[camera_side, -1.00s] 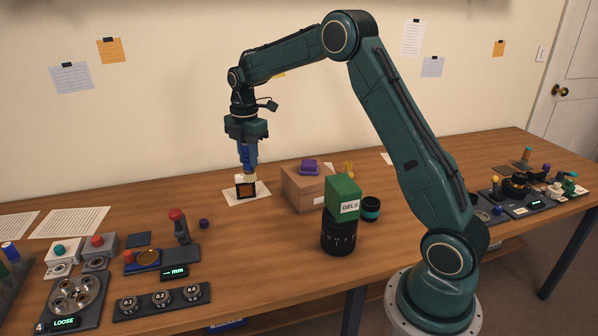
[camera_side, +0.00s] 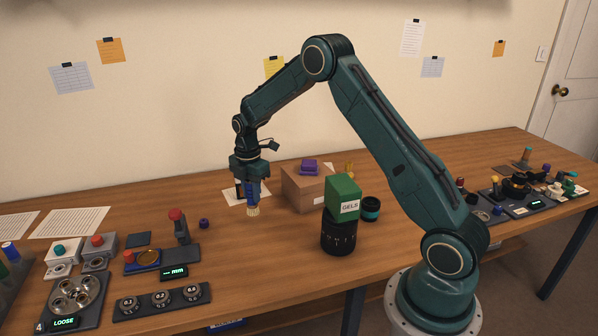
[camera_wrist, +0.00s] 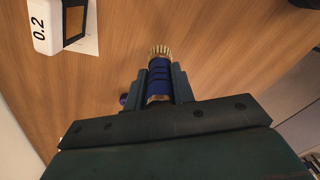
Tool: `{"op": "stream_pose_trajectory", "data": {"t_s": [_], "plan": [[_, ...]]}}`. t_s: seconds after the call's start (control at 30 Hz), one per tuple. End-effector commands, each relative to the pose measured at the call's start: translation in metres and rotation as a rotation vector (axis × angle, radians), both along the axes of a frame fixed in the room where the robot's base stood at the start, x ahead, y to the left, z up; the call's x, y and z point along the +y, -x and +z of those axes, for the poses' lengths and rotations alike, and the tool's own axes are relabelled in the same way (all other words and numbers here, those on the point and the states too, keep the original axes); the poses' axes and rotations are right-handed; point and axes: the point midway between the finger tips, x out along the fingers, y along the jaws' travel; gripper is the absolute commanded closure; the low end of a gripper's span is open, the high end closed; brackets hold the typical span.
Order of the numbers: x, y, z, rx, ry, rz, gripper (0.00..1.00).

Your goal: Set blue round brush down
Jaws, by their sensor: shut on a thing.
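The blue round brush (camera_side: 253,195) has a blue banded handle and pale bristles that point down. My gripper (camera_side: 250,182) is shut on its handle and holds it upright. In the side view the bristle tip shows just in front of the paper sheet, at or close above the bare wood; I cannot tell if it touches. In the wrist view the brush (camera_wrist: 160,75) sits between both fingers of my gripper (camera_wrist: 158,88), bristles pointing away from the wrist. The upper handle is hidden by the gripper.
A white block marked 0.2 (camera_wrist: 45,25) with an orange face lies on the paper sheet. A cardboard box (camera_side: 300,190) stands right of the brush. A green GELS box (camera_side: 343,197) sits on a black lens (camera_side: 338,235). Bare table lies in front of the brush.

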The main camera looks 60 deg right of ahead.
Motion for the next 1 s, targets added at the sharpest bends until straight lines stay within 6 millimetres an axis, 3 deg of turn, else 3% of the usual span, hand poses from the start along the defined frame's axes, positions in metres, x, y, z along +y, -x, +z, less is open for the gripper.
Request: {"op": "stream_pose_trajectory", "data": {"t_s": [0.3, 0.8, 0.83, 0.93, 1.0], "plan": [[0.000, 0.001, -0.034, 0.003, 0.000, 0.000, 0.98], [0.000, 0.000, -0.041, 0.001, 0.000, 0.000, 0.98], [0.000, 0.000, -0.041, 0.001, 0.000, 0.000, 0.71], [0.000, 0.000, -0.040, 0.001, 0.000, 0.000, 0.53], [0.000, 0.000, -0.040, 0.001, 0.000, 0.000, 0.53]]}}
